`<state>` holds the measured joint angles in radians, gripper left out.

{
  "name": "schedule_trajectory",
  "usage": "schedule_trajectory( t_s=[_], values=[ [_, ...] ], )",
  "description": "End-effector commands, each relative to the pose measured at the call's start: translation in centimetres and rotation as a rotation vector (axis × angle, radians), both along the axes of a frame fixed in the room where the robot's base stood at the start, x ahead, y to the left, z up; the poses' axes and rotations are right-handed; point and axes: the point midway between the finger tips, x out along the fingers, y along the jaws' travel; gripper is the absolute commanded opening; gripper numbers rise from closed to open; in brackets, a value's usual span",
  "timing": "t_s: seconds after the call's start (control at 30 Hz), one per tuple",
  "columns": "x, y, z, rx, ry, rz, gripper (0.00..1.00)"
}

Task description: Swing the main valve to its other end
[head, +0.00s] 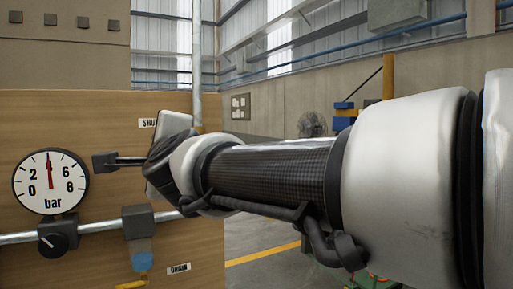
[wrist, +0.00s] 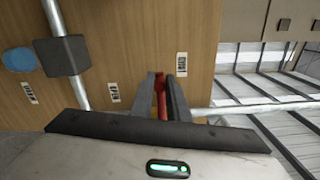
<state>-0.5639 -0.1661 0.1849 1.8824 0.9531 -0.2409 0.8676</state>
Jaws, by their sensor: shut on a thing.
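The main valve shows only as a red lever (wrist: 161,99) in the wrist view; its body is hidden behind my gripper. My gripper (wrist: 167,86) has its two dark fingers closed around that lever. A label (wrist: 181,64) on the panel is just beyond the fingertips, and another label (wrist: 114,92) is to their left; both are too small to read there. In the head view my arm hides the valve and lever, and the SHUT label (head: 148,122) shows just left of my wrist.
The wooden panel (head: 60,115) bears a pressure gauge (head: 50,181), needle near straight up. Below are a pipe (head: 98,227), a black knob (head: 57,238), and a filter (head: 139,222) with a blue bowl (head: 142,262). A DRAIN label (head: 178,268) is lower right. Open floor lies right of the panel.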

Motion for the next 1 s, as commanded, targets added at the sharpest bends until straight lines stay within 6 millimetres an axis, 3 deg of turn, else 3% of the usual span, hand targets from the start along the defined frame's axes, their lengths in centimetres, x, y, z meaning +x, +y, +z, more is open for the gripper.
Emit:
schedule_trajectory(
  t_s=[0.4,0.43,0.53,1.0],
  values=[
    [0.13,-0.09,-0.15,0.009,0.01,-0.002,0.0],
    [0.13,-0.09,-0.14,0.009,0.01,-0.002,0.18],
    [0.1,-0.07,-0.09,0.008,0.008,-0.003,0.33],
    [0.2,-0.18,0.01,0.006,0.003,-0.001,0.33]
  ],
)
